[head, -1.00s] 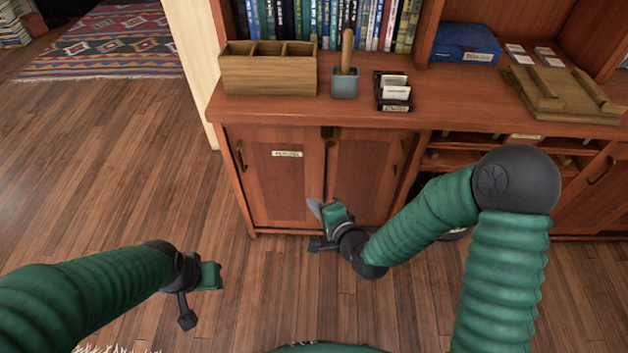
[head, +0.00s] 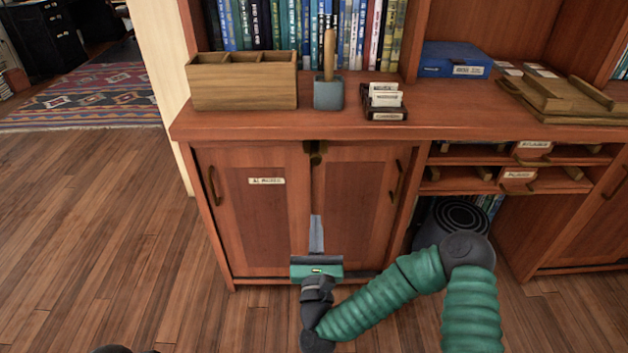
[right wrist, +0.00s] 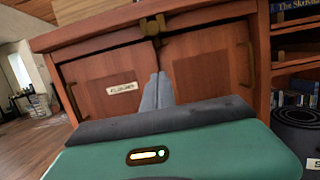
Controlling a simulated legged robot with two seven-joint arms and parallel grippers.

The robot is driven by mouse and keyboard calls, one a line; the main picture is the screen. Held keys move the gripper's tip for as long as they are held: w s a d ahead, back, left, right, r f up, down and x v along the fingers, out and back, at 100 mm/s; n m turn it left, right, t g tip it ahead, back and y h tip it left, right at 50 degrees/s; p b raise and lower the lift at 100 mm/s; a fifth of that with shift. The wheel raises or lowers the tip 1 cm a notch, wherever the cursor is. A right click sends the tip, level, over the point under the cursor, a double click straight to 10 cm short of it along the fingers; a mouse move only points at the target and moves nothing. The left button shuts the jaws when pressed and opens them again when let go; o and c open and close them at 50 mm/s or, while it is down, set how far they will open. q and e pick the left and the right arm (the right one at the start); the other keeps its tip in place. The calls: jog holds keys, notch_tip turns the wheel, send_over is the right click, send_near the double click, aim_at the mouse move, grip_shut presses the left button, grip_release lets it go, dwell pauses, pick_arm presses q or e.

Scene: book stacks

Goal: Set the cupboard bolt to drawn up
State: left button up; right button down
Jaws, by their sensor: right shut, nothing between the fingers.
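The cupboard (head: 258,225) has two wooden doors with a label on the left one. The bolt (head: 315,152) is a small dark brass piece at the top of the seam between the doors, under the counter edge. In the right wrist view the bolt (right wrist: 152,25) shows above my fingers; its exact setting is hard to tell. My right gripper (head: 316,222) is shut and empty, its fingers pointing up in front of the seam, below and apart from the bolt. In the right wrist view its fingertips (right wrist: 158,76) are together. My left gripper is not in view.
On the counter stand a wooden box (head: 243,85), a grey block (head: 328,93) with an upright handle, a card holder (head: 385,103) and a blue box (head: 455,60). Shelves with a dark coil (head: 458,217) lie right of the doors. The floor at left is clear.

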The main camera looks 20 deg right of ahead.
jog(key=w+d+r+b, duration=0.1)
jog(key=w+d+r, duration=0.1)
jog(key=w+r, duration=0.4)
jog(key=x, duration=0.3)
jog(key=shift+w+f+b, duration=0.15)
jog(key=shift+w+b, duration=0.05)
jog(key=shift+b, duration=0.2)
jog(key=shift+a, duration=0.1)
